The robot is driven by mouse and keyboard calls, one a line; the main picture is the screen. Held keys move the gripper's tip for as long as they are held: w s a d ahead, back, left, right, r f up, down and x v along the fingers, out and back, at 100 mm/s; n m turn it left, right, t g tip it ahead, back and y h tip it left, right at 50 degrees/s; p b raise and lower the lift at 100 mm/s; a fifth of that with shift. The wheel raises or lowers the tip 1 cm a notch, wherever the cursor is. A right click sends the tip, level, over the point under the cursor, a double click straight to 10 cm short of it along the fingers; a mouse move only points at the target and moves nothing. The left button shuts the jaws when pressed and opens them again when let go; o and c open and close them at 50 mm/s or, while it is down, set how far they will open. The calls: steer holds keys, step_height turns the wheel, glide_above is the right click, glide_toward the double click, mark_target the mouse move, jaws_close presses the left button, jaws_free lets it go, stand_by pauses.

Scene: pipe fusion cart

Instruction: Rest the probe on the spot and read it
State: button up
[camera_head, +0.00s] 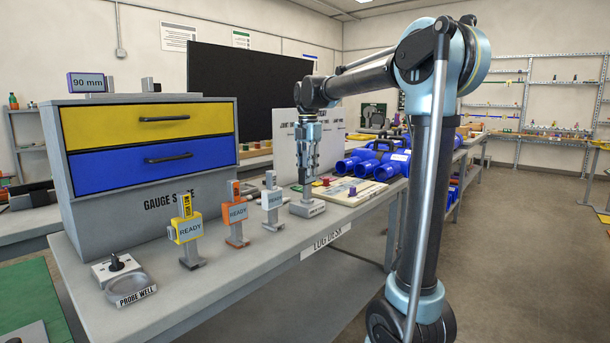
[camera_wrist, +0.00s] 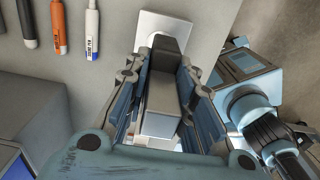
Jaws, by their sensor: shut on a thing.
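My gripper (camera_head: 307,180) points down over the desk, to the right of the row of instruments. In the wrist view my gripper (camera_wrist: 170,70) is shut on a grey, block-shaped thing (camera_wrist: 160,100) between its two fingers. I cannot tell for sure that this is the probe. A small grey base (camera_head: 306,208) with a label stands on the desk just below the fingers; a pale square plate (camera_wrist: 152,25) lies beyond the fingertips in the wrist view. The label is too small to read. The spot cannot be made out with certainty.
A PROBE WELL dish (camera_head: 130,286) is at the near left. The drawer cabinet (camera_head: 58,170) stands behind. Blue pipes (camera_head: 382,160) and a board (camera_head: 352,193) lie to the right.

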stand_by(0.7)
steer(key=o, duration=1.1)
